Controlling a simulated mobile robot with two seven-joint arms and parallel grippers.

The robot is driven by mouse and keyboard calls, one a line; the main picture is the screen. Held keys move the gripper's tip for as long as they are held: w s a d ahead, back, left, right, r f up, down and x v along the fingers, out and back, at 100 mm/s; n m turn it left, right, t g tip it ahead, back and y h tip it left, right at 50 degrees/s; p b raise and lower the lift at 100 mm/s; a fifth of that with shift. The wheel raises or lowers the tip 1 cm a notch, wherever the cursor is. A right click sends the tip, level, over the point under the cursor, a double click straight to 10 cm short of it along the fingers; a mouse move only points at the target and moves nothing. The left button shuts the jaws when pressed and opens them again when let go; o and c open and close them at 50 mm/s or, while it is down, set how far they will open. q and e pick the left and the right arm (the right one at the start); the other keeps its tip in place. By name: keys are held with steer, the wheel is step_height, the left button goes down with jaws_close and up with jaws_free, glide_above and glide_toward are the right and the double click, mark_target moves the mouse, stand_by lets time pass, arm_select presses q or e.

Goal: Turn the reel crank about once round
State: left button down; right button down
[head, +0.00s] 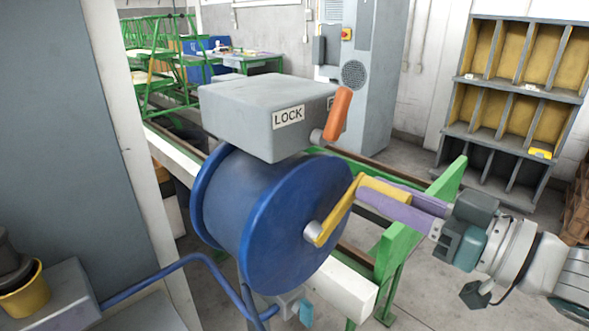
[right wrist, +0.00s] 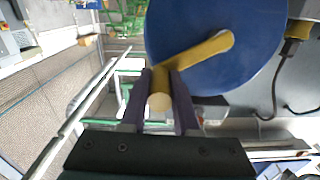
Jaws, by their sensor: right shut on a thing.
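The blue reel (head: 292,222) stands in the middle of the head view, its round face toward the right. A yellow crank (head: 337,212) is fixed at the reel's hub and points up and to the right, ending in a yellow handle (head: 385,191). My right gripper (head: 390,202) has its purple fingers on either side of the handle and is shut on it. In the right wrist view, the handle (right wrist: 160,101) sits between the two fingers, with the crank arm (right wrist: 205,52) running up right to the hub. My left gripper is not in view.
A grey box marked LOCK (head: 262,110) with an orange lever (head: 338,114) sits just above the reel. A green and white frame (head: 394,250) stands behind and right of it. A blue bent tube (head: 170,272) runs at lower left. Shelves (head: 510,95) stand at the back right.

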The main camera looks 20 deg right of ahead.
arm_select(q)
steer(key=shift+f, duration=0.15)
arm_select(e)
steer(key=shift+f, duration=0.15)
